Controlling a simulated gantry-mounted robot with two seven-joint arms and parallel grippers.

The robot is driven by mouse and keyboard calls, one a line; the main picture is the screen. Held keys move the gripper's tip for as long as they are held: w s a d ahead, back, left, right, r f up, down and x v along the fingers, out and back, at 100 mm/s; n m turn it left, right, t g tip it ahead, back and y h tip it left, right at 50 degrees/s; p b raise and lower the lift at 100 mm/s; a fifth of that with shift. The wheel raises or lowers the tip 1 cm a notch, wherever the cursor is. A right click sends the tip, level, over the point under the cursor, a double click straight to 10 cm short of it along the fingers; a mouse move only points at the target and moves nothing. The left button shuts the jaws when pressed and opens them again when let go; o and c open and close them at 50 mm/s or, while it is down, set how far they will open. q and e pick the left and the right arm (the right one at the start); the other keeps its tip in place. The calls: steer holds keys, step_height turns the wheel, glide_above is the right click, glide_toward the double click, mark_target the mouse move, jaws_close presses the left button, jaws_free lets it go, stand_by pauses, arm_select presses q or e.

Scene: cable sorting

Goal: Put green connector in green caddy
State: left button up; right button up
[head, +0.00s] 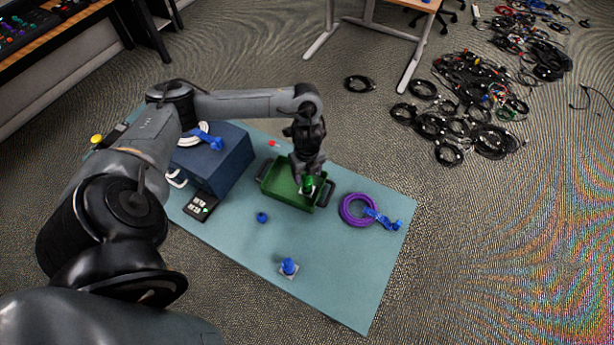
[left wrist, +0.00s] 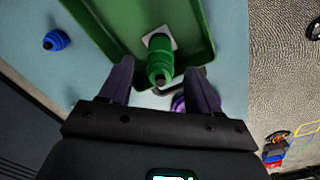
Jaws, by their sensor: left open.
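The green caddy (head: 272,187) is an open tray with dark end handles, near the middle of the mat. The green connector (head: 308,184) is at its right end, with its white square base inside the caddy. In the left wrist view the connector (left wrist: 159,62) points toward my gripper, in front of the caddy's end wall (left wrist: 200,62). My left gripper (head: 309,177) is over the right end of the caddy. Its fingers (left wrist: 160,84) are spread, with a gap on each side of the connector. My right gripper is not in view.
A blue connector on a white base (head: 288,267) and a small blue piece (head: 262,217) are on the mat. A purple cable coil (head: 354,210) lies right of the caddy. A dark blue box (head: 222,165) stands left. The mat's front right (head: 345,285) is clear.

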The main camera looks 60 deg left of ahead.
arm_select(q)
step_height(320, 180, up, 7)
steer(key=p, duration=0.3)
steer(key=shift+f, duration=0.2)
steer(key=w+d+n+t+h, duration=0.3)
steer(key=d+t, duration=0.4)
steer(key=d, duration=2.3)
steer(key=s+a+n+g+y, duration=0.2)
steer(key=s+a+n, duration=0.6)
steer(key=s+n, duration=0.5)
steer(key=shift+s+a+r+g+y, duration=0.15)
steer(key=shift+s+r+g+y, duration=0.25)
steer(key=shift+g, duration=0.3)
